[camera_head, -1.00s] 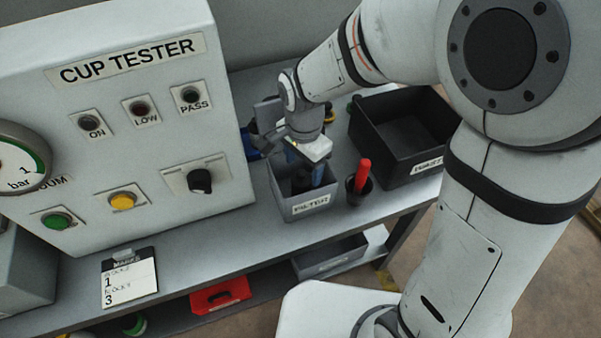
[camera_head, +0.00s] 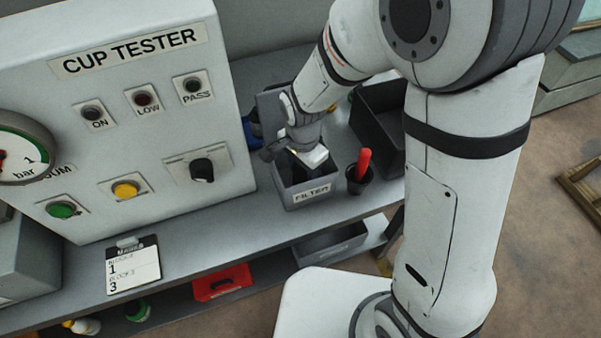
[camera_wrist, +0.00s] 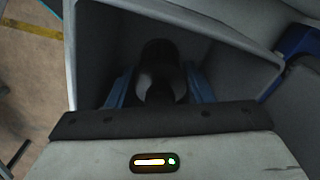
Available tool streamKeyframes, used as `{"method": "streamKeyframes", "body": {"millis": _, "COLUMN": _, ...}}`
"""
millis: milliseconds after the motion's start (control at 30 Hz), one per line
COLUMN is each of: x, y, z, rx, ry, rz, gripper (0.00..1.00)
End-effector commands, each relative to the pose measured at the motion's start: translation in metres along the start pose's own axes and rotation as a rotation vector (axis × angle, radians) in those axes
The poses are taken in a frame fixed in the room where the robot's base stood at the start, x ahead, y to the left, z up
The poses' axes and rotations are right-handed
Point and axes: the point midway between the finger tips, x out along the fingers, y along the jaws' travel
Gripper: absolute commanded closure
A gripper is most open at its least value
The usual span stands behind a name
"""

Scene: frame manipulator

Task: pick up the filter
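The grey bin labelled FILTER (camera_head: 311,195) stands on the bench right of the cup tester. My gripper (camera_head: 308,165) points down into it; its fingers are hidden there in the head view. In the wrist view, a dark rounded thing (camera_wrist: 160,72), apparently the filter, stands inside the bin. The blue fingers of my gripper (camera_wrist: 159,88) are on either side of it, apart, with seemingly narrow gaps. I see no clear grip on it. The lower part of the dark thing is hidden.
The cup tester (camera_head: 150,130) stands close on the left. A dark cup with a red-handled tool (camera_head: 364,162) is just right of the bin. A black bin (camera_head: 378,120) is behind that, partly hidden by my arm. The bench front by the note card (camera_head: 133,265) is mostly clear.

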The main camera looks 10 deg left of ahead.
Motion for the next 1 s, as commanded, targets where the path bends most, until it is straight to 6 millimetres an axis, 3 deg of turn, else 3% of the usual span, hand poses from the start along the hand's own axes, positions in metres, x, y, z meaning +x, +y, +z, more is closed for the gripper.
{"method": "streamKeyframes", "body": {"millis": 333, "x": 0.000, "y": 0.000, "z": 0.000, "rx": -0.001, "ry": 0.000, "rz": 0.000, "gripper": 0.82}}
{"method": "streamKeyframes", "body": {"millis": 633, "x": -0.005, "y": -0.001, "z": 0.001, "rx": -0.002, "ry": 0.001, "rz": -0.002, "gripper": 0.84}}
{"method": "streamKeyframes", "body": {"millis": 767, "x": -0.022, "y": -0.002, "z": 0.000, "rx": -0.002, "ry": 0.002, "rz": -0.007, "gripper": 0.84}}
{"method": "streamKeyframes", "body": {"millis": 1000, "x": -0.071, "y": -0.002, "z": 0.001, "rx": -0.003, "ry": 0.002, "rz": -0.006, "gripper": 0.84}}
